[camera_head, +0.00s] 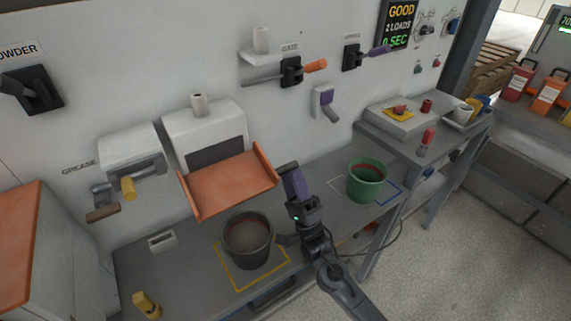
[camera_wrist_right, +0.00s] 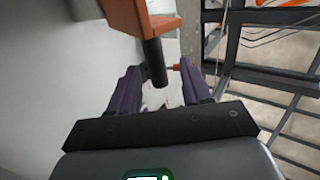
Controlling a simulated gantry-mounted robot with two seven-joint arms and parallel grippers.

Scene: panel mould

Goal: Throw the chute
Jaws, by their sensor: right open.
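The orange chute (camera_head: 228,185) slopes out from a white housing on the wall, above a dark grey bucket (camera_head: 247,243). My right gripper (camera_head: 291,174) is at the chute's right edge. In the right wrist view an orange part (camera_wrist_right: 138,18), which looks like the chute's side, carries a black handle (camera_wrist_right: 155,62). The handle reaches between the purple fingers of the open right gripper (camera_wrist_right: 158,80). The fingers are apart, and I cannot tell if either touches the handle. My left gripper is out of view.
A green bucket (camera_head: 366,181) stands on the bench to the right. A grease dispenser (camera_head: 130,165) is left of the chute. Levers with orange (camera_head: 315,66) and purple (camera_head: 379,51) grips are above.

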